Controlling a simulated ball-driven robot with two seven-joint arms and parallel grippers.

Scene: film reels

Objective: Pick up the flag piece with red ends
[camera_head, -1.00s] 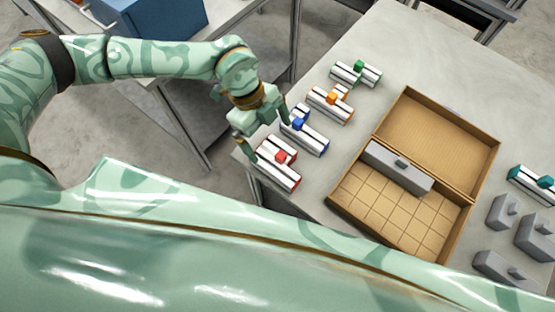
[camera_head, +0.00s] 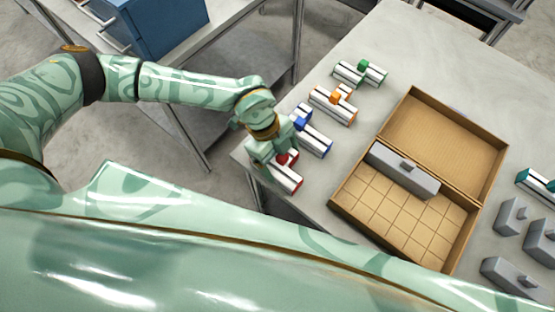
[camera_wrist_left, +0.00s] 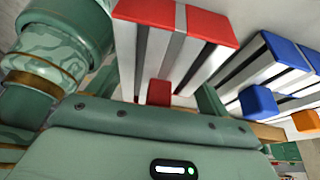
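The flag piece with red ends (camera_head: 287,182) is a white block with dark stripes and a red knob, lying near the table's left edge. My left gripper (camera_head: 275,162) is right over it and hides part of it. In the left wrist view the red-ended piece (camera_wrist_left: 200,22) fills the top, and its red knob (camera_wrist_left: 159,92) sits between the parted fingers of my left gripper (camera_wrist_left: 168,80). The fingers look open, and I see no clear contact with the knob. My right gripper is not in view.
A blue-ended piece (camera_head: 318,143) lies close beside it, with orange (camera_head: 334,104) and green (camera_head: 360,73) ones farther back. An open cardboard box (camera_head: 462,235) holds a grey block (camera_head: 402,172). Grey blocks (camera_head: 511,214) and a teal-ended piece stand at right.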

